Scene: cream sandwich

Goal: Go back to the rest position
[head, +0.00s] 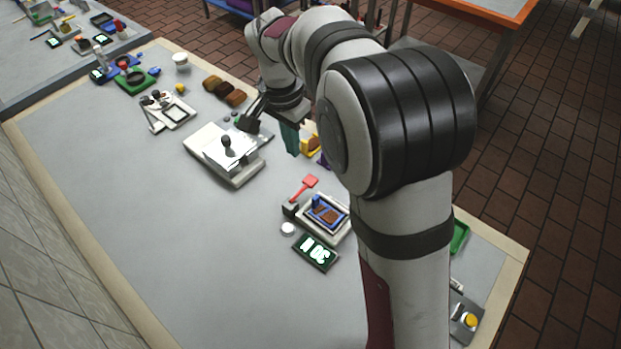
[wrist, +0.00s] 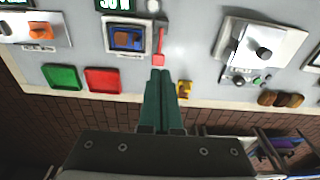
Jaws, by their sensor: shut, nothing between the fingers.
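My gripper (wrist: 160,75) is shut and empty in the wrist view, with its two green fingers together. In the head view my gripper (head: 290,140) hangs over the table's far side, partly behind my arm. A red spatula-like tool (wrist: 159,46) lies just beyond the fingertips in the wrist view. A blue-framed tray with brown contents (wrist: 125,40) is beside it. A yellow piece (wrist: 184,89) is close to the right of the fingers. In the head view the red tool (head: 305,186) and the tray (head: 327,213) lie nearer the camera than the gripper.
A grey-white machine with a black knob (head: 228,158) stands left of my gripper. Brown bread-like pieces (head: 225,91) lie farther back. A green tray (wrist: 62,77) and a red tray (wrist: 102,79) lie near the table edge. A display (head: 316,253) sits in front. The table's left part is clear.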

